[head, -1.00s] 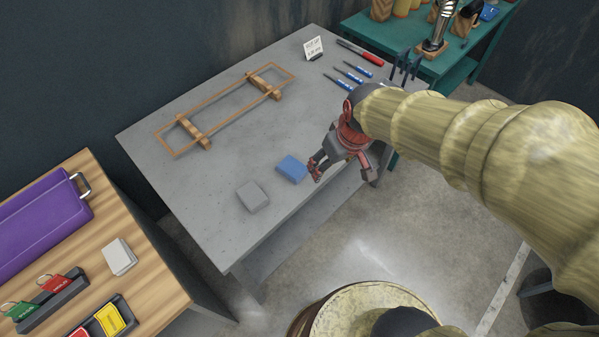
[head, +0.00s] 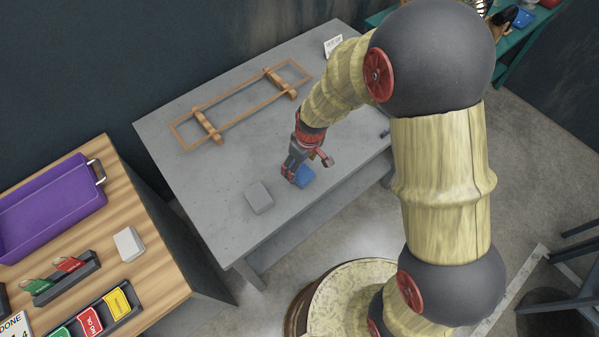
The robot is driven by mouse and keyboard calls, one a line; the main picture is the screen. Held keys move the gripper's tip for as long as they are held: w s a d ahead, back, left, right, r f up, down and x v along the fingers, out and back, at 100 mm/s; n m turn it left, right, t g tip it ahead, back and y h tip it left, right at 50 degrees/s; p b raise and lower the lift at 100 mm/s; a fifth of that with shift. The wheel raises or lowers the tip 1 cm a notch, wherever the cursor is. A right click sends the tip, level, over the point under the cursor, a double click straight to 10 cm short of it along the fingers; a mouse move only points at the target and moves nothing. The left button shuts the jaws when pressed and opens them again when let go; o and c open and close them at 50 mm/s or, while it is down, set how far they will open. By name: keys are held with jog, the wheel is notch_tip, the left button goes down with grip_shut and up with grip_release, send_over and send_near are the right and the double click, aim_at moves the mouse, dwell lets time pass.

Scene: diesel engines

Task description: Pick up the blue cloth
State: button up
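The blue cloth (head: 305,177) is a small folded blue block on the grey table (head: 215,225), near its front edge. My gripper (head: 292,175) points down at the cloth's left side, with its fingertips at or just over it. The gripper covers part of the cloth. The fingers are small and partly hidden, so I cannot tell whether they touch or close on it. A grey folded cloth (head: 259,197) lies to the left of the blue one.
A wooden frame (head: 240,104) lies at the back of the grey table. A wooden table (head: 150,270) at left holds a purple tray (head: 50,210), a white block (head: 129,243) and racks of coloured tags. My arm hides the grey table's right part.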

aim_at(300, 170)
jog(key=shift+w+a+f, duration=0.1)
jog(key=shift+w+f, duration=0.05)
jog(key=shift+f, duration=0.6)
jog(key=shift+w+f, duration=0.1)
jog(key=shift+f, duration=0.65)
jog(key=shift+c, duration=1.3)
jog(key=c, duration=1)
jog(key=shift+r, duration=0.1)
